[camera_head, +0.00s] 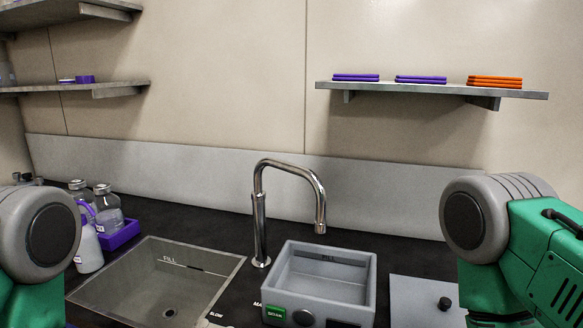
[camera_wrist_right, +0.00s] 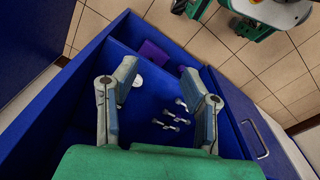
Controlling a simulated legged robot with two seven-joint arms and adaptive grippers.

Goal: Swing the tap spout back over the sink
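The chrome tap (camera_head: 259,215) stands upright at the back of the dark counter. Its curved spout (camera_head: 320,222) points right, with its tip above the back of the grey basin (camera_head: 325,250). The steel sink (camera_head: 150,280) is sunk in the counter left of the tap, with nothing over it. My right gripper (camera_wrist_right: 163,95) shows in the right wrist view with its two fingers apart and nothing between them. It is above an open blue drawer (camera_wrist_right: 75,110), away from the tap. My left gripper is outside both views.
Bottles and a purple tray (camera_head: 120,235) stand left of the sink. A grey plate with a black knob (camera_head: 445,303) lies right of the basin. A shelf (camera_head: 430,89) hangs on the wall behind. The drawer holds several small metal parts (camera_wrist_right: 170,122).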

